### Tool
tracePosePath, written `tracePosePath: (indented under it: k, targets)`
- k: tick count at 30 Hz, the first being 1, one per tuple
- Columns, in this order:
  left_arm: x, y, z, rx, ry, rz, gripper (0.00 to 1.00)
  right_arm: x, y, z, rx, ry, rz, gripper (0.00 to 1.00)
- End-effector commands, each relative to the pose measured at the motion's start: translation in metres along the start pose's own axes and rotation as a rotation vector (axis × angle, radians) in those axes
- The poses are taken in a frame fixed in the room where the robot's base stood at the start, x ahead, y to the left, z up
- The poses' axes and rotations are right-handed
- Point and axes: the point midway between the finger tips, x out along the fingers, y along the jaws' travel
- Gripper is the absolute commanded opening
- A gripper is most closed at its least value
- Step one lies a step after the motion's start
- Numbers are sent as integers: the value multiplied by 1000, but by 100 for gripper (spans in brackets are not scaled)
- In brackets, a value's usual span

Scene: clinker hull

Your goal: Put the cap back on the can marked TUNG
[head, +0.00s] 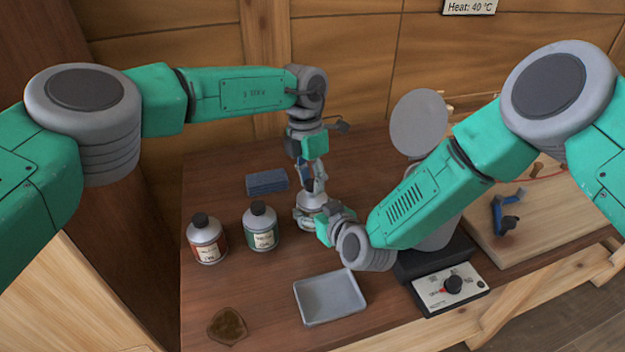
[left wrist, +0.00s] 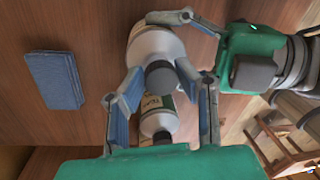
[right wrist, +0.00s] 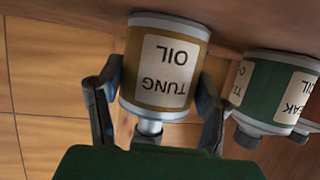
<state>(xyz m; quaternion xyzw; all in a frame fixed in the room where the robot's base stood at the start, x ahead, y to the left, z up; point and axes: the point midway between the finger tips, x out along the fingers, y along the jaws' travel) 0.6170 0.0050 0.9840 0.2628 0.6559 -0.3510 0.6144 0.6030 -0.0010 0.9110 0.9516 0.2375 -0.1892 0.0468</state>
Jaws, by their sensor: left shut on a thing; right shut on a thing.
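The can marked TUNG OIL (right wrist: 165,65) has a brown band and a cream label and stands on the bench. My right gripper (right wrist: 160,85) is shut around its body. In the head view the can (head: 311,201) is partly hidden by both grippers (head: 314,186) (head: 318,216). In the left wrist view its pale top (left wrist: 152,44) lies under a dark grey cap (left wrist: 160,77). My left gripper (left wrist: 160,75) is shut on this cap, above the can's neck. The silver neck (right wrist: 149,127) shows in the right wrist view. I cannot tell whether cap and neck touch.
A green-labelled can (head: 261,229) and a red-labelled can (head: 207,241), both dark-capped, stand to the left. A grey tray (head: 330,298) and a brown patch (head: 227,327) are in front. A dial unit (head: 451,286) is at right.

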Motion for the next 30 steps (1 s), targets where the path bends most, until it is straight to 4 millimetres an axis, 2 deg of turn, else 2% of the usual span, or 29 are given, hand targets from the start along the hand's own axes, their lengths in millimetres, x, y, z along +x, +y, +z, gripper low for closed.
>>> tracePosePath:
  k: [30]
  targets:
    - [7, 1, 0, 0, -1, -1, 8, 0, 0, 2, 0, -4, -1, 8]
